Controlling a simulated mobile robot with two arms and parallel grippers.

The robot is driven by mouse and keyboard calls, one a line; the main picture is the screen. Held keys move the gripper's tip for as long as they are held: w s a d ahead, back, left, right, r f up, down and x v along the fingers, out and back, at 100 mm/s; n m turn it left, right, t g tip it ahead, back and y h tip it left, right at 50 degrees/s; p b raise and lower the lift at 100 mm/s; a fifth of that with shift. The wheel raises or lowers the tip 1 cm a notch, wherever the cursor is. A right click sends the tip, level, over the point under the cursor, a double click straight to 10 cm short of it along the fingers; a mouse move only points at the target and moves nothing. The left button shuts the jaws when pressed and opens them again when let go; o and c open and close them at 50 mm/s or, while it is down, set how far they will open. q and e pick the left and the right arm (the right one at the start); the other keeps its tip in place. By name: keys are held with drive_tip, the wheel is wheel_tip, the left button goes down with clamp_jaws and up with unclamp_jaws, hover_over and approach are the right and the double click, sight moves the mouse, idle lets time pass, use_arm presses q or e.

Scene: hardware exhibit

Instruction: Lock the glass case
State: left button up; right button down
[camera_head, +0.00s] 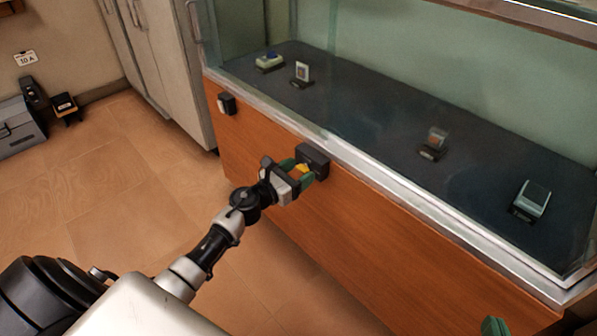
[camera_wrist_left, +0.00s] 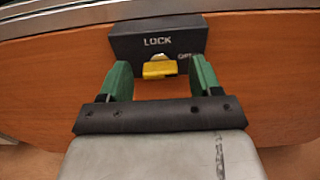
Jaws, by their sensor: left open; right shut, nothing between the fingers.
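The glass case (camera_head: 400,205) has a wood front, a metal rim and a dark display floor. A black lock box (camera_head: 314,160) is mounted on its wood front; it also shows in the left wrist view (camera_wrist_left: 158,38), marked LOCK, with a second label partly hidden at right. A yellow knob (camera_wrist_left: 159,70) sticks out of the box and lies roughly crosswise. My left gripper (camera_wrist_left: 160,75) is open, with one green finger on each side of the knob and gaps showing between. It also shows in the head view (camera_head: 302,172). My right gripper (camera_head: 495,325) is shut and empty at the bottom right, partly cut off.
Several small exhibits stand inside the case, including a white device (camera_head: 533,197). Grey cabinets (camera_head: 165,60) stand behind.

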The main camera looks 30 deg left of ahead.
use_arm(q)
drive_tip(key=shift+w, duration=0.2)
drive_tip(key=shift+c, duration=0.2)
drive_tip(key=c, duration=0.9)
